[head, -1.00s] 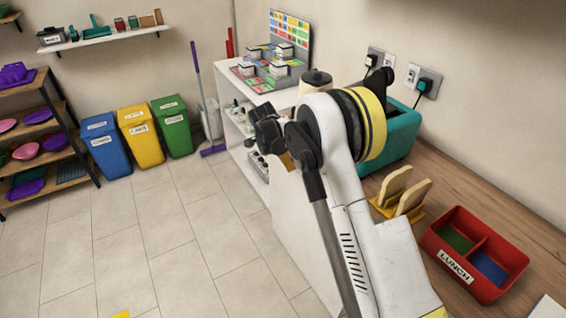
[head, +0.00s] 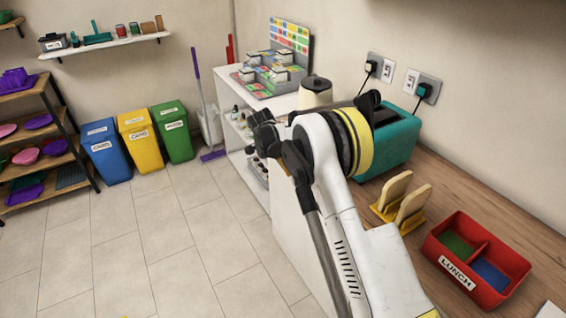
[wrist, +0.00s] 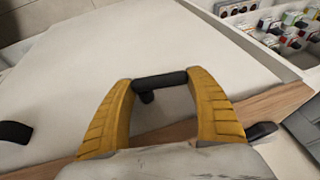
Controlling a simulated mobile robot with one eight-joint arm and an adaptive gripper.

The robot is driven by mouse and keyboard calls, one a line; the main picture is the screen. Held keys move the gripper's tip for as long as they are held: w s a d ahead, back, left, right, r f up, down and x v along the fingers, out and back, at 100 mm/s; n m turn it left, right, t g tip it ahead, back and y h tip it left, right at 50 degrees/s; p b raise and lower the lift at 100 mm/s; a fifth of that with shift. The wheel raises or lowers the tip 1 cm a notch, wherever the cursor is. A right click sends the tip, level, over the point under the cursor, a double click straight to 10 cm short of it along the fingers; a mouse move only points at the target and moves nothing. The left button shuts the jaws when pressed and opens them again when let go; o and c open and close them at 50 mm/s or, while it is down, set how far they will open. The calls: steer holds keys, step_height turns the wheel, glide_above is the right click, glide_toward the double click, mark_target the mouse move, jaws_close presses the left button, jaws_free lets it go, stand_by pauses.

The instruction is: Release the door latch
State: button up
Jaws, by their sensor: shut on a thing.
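In the wrist view my gripper (wrist: 160,84) has its two yellow fingers either side of a short black bar (wrist: 160,79), and is shut on it. The bar looks like the latch handle; a small dark stub shows just below it. A broad pale white panel (wrist: 110,45), probably the door, lies behind the bar. In the head view the black end of my arm is beside the white cabinet (head: 285,205). There my fingers and the latch are hidden by the arm.
A teal toaster (head: 390,145), a yellow rack (head: 402,205) and a red lunch box (head: 476,262) stand on the wooden counter (head: 450,185) at right. Blue, yellow and green bins (head: 140,143) stand at the back. The tiled floor (head: 150,245) at left is clear.

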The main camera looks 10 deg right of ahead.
steer(key=shift+f+g+h+p, duration=0.2)
steer(key=shift+g+h+p, duration=0.15)
steer(key=shift+g, duration=0.75)
steer(key=o, duration=1.2)
steer(key=v, duration=1.2)
